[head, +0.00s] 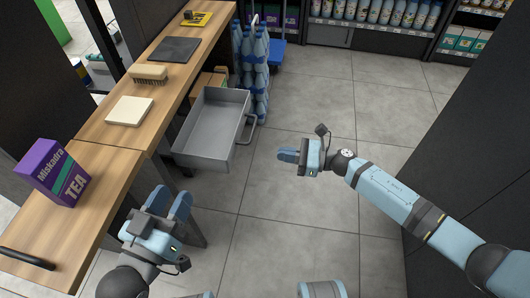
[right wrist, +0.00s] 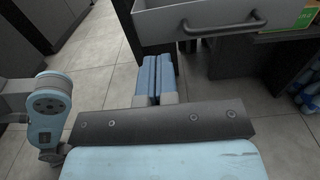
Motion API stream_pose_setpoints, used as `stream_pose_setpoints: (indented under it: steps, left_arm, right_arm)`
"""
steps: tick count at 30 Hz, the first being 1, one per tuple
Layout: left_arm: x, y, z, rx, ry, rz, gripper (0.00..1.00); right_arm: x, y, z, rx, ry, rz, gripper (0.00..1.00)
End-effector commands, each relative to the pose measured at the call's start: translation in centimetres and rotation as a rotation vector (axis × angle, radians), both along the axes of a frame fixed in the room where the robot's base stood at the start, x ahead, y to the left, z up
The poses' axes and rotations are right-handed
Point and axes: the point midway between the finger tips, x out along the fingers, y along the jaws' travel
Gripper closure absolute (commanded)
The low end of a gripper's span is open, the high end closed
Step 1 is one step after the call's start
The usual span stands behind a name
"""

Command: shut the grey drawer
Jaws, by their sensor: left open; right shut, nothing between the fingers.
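The grey drawer (head: 207,151) is pulled out from under the wooden counter in the head view, empty inside, with a bar handle (head: 252,128) on its front. In the right wrist view the drawer front (right wrist: 197,18) and its handle (right wrist: 226,27) show at the top, beyond the fingers. My right gripper (head: 282,155) is shut and empty, a little to the right of the drawer front and apart from it. Its closed fingers also show in the right wrist view (right wrist: 155,78). My left gripper (head: 170,202) is open and empty, near the counter's front edge, nearer than the drawer.
The wooden counter (head: 95,128) carries a purple tea box (head: 52,172), a white block (head: 130,111), a brush (head: 149,73) and a dark tray (head: 175,49). Stacked blue bottles (head: 253,75) stand behind the drawer. The tiled floor (head: 310,215) around the right gripper is clear.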

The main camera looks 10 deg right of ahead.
Motion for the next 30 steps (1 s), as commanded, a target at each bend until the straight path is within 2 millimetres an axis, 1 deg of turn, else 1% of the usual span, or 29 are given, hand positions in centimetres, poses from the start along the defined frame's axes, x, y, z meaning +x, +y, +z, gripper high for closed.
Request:
stream_pose_setpoints:
  steps: [12,16,18,22,30]
  left_arm:
    - [-0.2,-0.5,1.7,-0.053,-0.079,-0.019,0.57]
    - [-0.3,-0.7,2.3,-0.072,-0.108,-0.026,0.57]
    - [-0.3,-0.8,2.5,-0.079,-0.119,-0.03,0.57]
    - [-0.3,-0.9,2.7,-0.084,-0.125,-0.033,0.57]
    - [-0.4,-1.0,2.9,-0.09,-0.132,-0.036,0.57]
  right_arm:
    - [2.7,8.2,0.0,0.005,0.002,0.0,1.0]
    - [3.3,10.2,0.0,0.004,0.003,-0.001,1.0]
    - [3.6,11.0,0.0,0.005,0.005,-0.002,1.0]
    - [3.9,11.9,0.0,0.004,0.005,-0.003,1.0]
    - [4.0,12.3,0.1,0.004,0.006,-0.003,1.0]
